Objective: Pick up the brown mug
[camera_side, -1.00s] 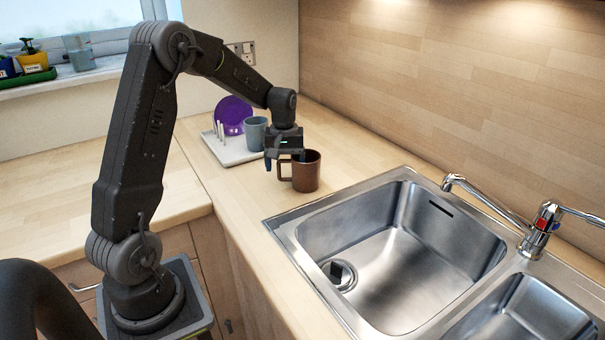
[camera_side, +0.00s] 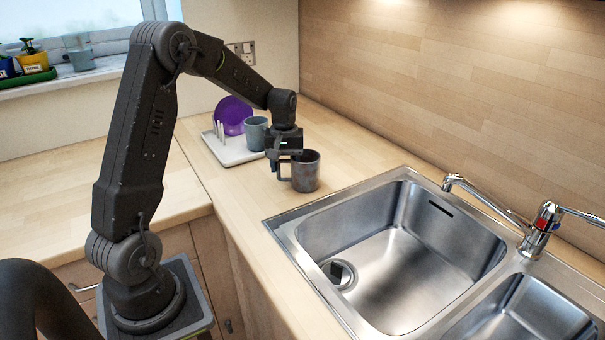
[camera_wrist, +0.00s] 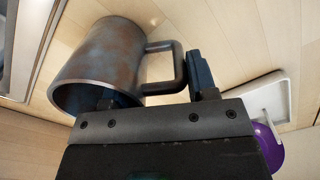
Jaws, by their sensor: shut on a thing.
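The mug (camera_side: 308,175) stands upright on the wooden worktop, left of the sink, its handle on its left side. It looks mottled grey with brownish patches. My gripper (camera_side: 286,160) is at the mug's handle side and shut on it. In the wrist view the mug (camera_wrist: 110,52) fills the upper left, with its handle pointing right. One finger of my gripper (camera_wrist: 155,88) is outside the handle; the other is at the mug's rim, partly hidden by the gripper body. I cannot see a gap under the mug.
A white rack (camera_side: 235,155) behind holds a blue-grey mug (camera_side: 256,134) and a purple plate (camera_side: 234,113). The steel sink (camera_side: 400,250) and tap (camera_side: 541,228) lie to the right. The worktop at left (camera_side: 90,205) is clear.

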